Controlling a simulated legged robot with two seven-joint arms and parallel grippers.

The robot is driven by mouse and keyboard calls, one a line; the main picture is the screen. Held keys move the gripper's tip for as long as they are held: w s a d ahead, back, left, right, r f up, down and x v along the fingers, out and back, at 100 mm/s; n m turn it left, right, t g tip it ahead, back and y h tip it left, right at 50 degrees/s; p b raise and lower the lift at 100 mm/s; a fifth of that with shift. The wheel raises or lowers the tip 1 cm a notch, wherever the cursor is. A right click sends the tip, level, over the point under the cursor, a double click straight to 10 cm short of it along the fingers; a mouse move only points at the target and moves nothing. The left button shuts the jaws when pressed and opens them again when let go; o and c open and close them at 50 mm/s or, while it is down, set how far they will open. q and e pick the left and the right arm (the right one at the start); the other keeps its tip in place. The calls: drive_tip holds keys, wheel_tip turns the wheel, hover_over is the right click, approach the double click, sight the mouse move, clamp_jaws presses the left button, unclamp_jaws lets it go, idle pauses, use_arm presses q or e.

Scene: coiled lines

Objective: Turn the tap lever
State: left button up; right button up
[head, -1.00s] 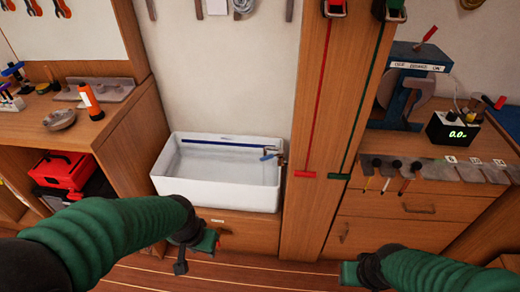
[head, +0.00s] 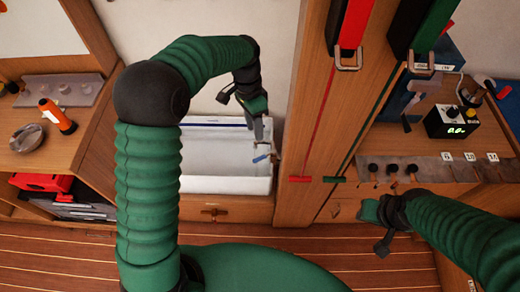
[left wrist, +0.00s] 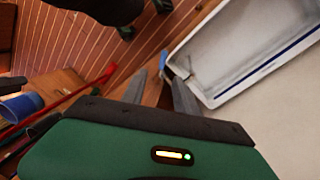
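The tap lever (head: 262,158) is a small blue bar at the right end of the white basin (head: 225,185). In the left wrist view the blue lever (left wrist: 179,71) shows at the basin's corner, just beyond the fingertips. My left gripper (head: 259,132) points down over the basin's right end, close above the lever. Its two fingers (left wrist: 160,88) stand apart with nothing between them. I cannot tell from these views whether a finger touches the lever. My right gripper (head: 372,214) hangs low at the right, away from the basin; its fingers do not show clearly.
A wooden post (head: 325,120) with a red and a green line stands right of the basin. Further right are a meter box (head: 453,122) and a rack (head: 430,170).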

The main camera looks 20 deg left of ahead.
sight(259, 158)
use_arm(q)
drive_tip(key=f, duration=0.4)
drive_tip(key=d+f, duration=0.1)
drive_tip(key=f, duration=0.4)
drive_tip(key=s+f, duration=0.1)
drive_tip(key=f, duration=0.3)
drive_tip(key=shift+d+f+b, duration=0.15)
drive_tip(key=shift+d+b, duration=0.1)
drive_tip(key=shift+b, duration=0.15)
drive_tip(key=shift+a, duration=0.25)
clamp_jaws()
drive_tip(key=shift+s+d, duration=0.1)
